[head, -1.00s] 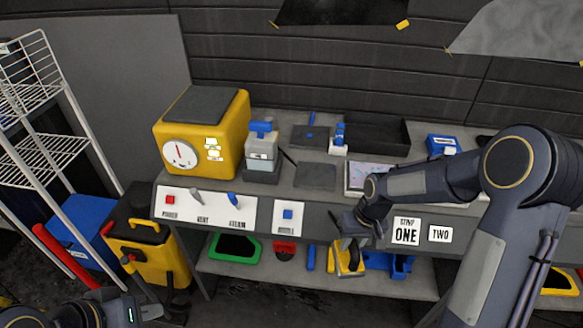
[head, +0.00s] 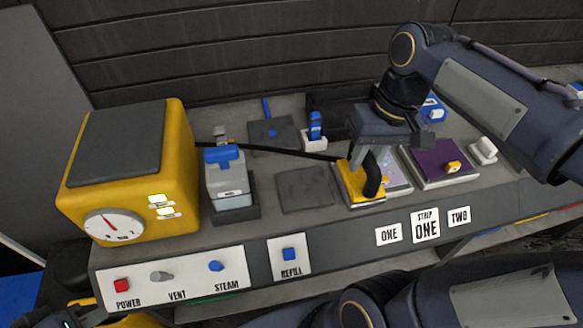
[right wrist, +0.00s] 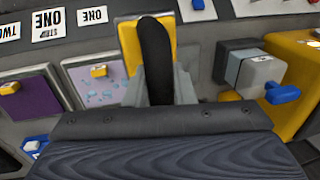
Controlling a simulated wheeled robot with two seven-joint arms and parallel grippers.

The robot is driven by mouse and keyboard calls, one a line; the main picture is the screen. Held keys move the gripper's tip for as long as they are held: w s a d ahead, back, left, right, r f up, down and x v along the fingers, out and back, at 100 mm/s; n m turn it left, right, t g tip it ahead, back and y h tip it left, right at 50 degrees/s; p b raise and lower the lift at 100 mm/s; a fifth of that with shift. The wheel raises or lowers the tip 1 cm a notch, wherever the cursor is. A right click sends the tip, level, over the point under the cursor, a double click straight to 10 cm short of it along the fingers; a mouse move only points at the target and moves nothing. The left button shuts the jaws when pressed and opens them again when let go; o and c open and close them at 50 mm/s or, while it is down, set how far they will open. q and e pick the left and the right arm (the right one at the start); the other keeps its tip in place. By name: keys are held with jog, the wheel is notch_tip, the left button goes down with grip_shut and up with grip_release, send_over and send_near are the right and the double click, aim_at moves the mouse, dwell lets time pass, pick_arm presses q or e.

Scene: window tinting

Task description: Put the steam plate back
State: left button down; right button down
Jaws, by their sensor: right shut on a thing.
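The steam plate (head: 353,190) is a yellow slab with a black upright handle and a black hose running left to the yellow boiler (head: 185,150). My right gripper (head: 366,158) is shut on its handle. In the right wrist view the handle (right wrist: 155,50) stands between the fingers, with the yellow plate beyond. The plate is low over the bench, overlapping or right beside the left side of a pale, droplet-marked panel (head: 397,178); contact is unclear. A bare grey pad (head: 305,190) lies to its left. My left gripper (head: 60,318) barely shows at the lower left; its fingers are hidden.
A grey bottle with a blue top (head: 225,180) stands in a dark holder between boiler and pad. A purple panel (head: 440,162) lies to the right. A blue tool in a white holder (head: 315,130) stands behind. The hose crosses behind the pad. Switches line the front.

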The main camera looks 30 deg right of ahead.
jog(key=w+a+f+p, duration=0.1)
jog(key=w+f, duration=0.3)
jog(key=w+a+f, duration=0.2)
jog(key=w+f, duration=0.2)
jog(key=w+a+f+p, duration=0.1)
jog(key=w+a+f, duration=0.1)
jog(key=w+f, duration=0.2)
jog(key=shift+w+f+p, duration=0.3)
jog(key=shift+w+f, duration=0.1)
jog(key=shift+w, duration=0.05)
jog(key=shift+f, duration=0.1)
jog(key=shift+f, duration=0.15)
jog(key=c, duration=1.2)
grip_release()
